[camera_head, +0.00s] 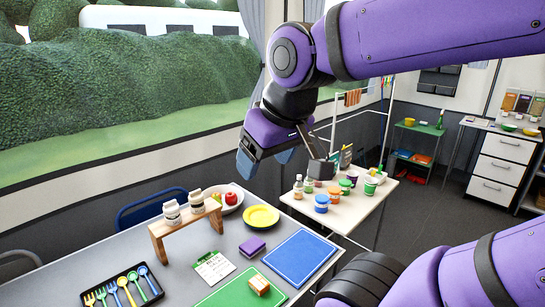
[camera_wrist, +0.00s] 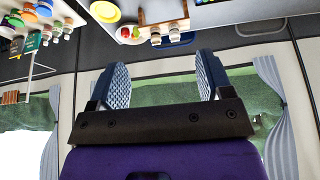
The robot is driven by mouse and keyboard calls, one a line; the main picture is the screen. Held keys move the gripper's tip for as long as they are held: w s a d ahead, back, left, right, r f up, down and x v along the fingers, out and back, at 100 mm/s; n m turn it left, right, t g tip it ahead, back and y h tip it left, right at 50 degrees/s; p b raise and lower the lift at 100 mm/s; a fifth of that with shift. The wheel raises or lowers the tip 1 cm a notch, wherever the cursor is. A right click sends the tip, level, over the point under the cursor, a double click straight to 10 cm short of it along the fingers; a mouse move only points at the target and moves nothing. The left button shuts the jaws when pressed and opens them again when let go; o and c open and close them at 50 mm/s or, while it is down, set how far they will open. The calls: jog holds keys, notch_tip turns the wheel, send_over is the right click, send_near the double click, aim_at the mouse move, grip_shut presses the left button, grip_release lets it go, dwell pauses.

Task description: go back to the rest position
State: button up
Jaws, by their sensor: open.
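My gripper (camera_head: 266,160) is on my purple arm, held up in the air above the far side of the grey table (camera_head: 165,262). In the wrist view my gripper (camera_wrist: 162,82) shows two blue textured fingers spread apart with nothing between them. The wrist view looks upside down, with the window and curtains at the bottom and the tables at the top. My gripper is clear of the tables and touches nothing that I can see.
The table holds a wooden stand (camera_head: 187,229) with two white jars, a yellow plate (camera_head: 261,217), a blue board (camera_head: 298,258), a green board (camera_head: 235,293) and a cutlery tray (camera_head: 122,288). A white side table (camera_head: 345,212) holds several jars. Grey floor is free at the right.

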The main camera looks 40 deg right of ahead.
jog(key=shift+s+a+r, duration=0.1)
jog(key=shift+s+r, duration=0.1)
jog(key=shift+s, duration=0.3)
jog(key=shift+s+a+r, duration=0.1)
jog(key=shift+s+r, duration=0.05)
jog(key=shift+s, duration=0.3)
